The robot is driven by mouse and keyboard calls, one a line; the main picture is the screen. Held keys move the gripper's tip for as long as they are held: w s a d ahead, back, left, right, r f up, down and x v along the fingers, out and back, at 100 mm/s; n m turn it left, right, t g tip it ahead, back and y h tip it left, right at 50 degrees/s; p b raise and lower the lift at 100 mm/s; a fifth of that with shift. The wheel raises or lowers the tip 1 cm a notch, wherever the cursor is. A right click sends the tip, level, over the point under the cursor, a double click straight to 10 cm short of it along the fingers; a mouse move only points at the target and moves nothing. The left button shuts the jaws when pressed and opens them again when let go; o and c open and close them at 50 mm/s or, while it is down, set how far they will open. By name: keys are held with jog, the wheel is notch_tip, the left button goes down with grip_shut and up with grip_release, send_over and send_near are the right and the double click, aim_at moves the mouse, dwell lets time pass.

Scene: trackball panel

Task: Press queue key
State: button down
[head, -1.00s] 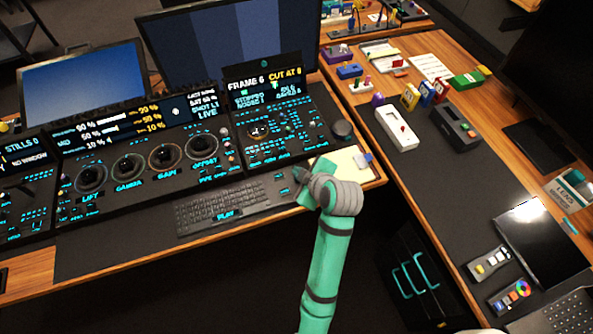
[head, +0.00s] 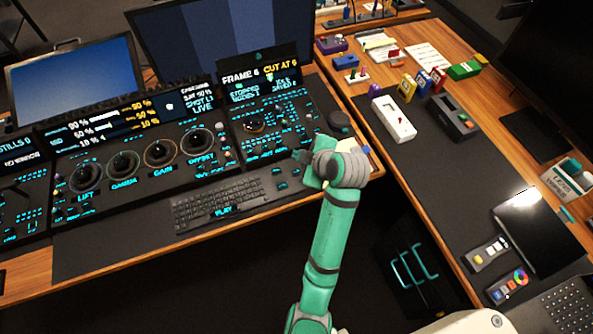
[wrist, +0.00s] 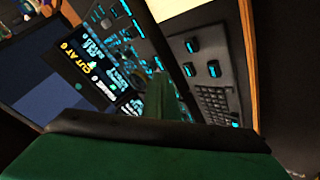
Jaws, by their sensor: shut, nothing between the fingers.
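The trackball panel (head: 275,125) stands at the right end of the console, under a small display (head: 258,78) that reads FRAME 6 and CUT AT 6. Its lit key labels are too small to read, so I cannot tell which is the queue key. My green and grey gripper (head: 301,157) is shut and empty, at the panel's front right edge in the head view. Whether it touches a key cannot be told. In the wrist view its green finger (wrist: 162,98) points towards the panel keys (wrist: 125,45) and covers part of them.
A keyboard (head: 225,205) and a few separate keys (head: 281,178) lie in front of the panel. A dark round knob (head: 340,122) is at its right. The grading panel (head: 140,165) with large trackballs is at left. A side desk (head: 425,150) holds small boxes and devices.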

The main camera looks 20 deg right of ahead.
aim_at(299, 170)
jog(key=shift+f, duration=3.25)
jog(key=shift+f, duration=0.1)
jog(key=shift+f, duration=0.3)
jog(key=shift+f, duration=0.6)
jog(key=shift+r, duration=0.2)
dwell(0.4)
jog(key=shift+r, duration=0.8)
jog(key=shift+r, duration=2.5)
